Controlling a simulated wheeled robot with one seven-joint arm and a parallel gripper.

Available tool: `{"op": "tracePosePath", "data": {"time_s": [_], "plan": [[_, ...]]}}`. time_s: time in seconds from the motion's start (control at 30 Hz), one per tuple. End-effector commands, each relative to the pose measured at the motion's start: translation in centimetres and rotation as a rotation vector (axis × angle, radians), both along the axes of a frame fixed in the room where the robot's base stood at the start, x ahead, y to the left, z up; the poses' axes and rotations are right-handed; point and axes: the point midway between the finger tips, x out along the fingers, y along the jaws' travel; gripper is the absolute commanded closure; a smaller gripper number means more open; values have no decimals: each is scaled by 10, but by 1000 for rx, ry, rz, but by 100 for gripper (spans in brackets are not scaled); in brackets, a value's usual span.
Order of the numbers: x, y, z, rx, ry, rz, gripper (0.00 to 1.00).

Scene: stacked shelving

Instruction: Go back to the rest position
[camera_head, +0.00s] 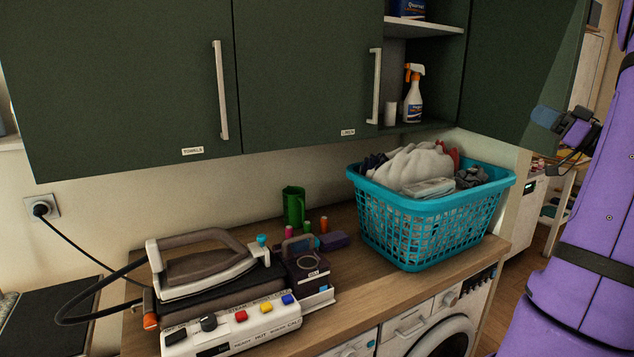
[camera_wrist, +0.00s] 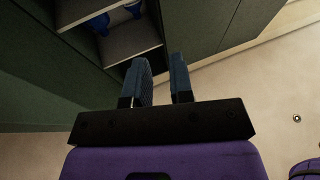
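My gripper (camera_wrist: 161,66) is in the wrist view with its two dark blue fingers apart and nothing between them. In the head view my gripper (camera_head: 546,117) shows at the right beside my purple arm, in front of the end of the green cupboards and clear of the counter; the arm partly hides the area behind it. The wrist view shows the open shelf unit (camera_wrist: 130,45) beyond the fingers, with a blue and white item (camera_wrist: 118,19) on it.
A turquoise laundry basket (camera_head: 425,215) stands on the wooden counter (camera_head: 385,285). Left of it are an iron (camera_head: 205,265), a green mug (camera_head: 293,206) and spools. A spray bottle (camera_head: 413,95) stands in the open shelf. Washing machines (camera_head: 430,330) sit below. Floor shows at right.

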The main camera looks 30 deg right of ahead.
Motion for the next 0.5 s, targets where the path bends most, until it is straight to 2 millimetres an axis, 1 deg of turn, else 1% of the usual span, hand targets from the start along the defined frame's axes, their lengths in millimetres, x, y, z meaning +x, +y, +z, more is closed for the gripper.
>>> {"op": "tracePosePath", "data": {"time_s": [0.03,0.27,0.37,0.47,0.5], "plan": [[10,5,4,-9,4,-17,79],[59,28,22,-58,34,-145,79],[85,44,32,-84,54,-222,79],[114,68,45,-110,84,-319,79],[125,79,49,-120,100,-362,79]]}}
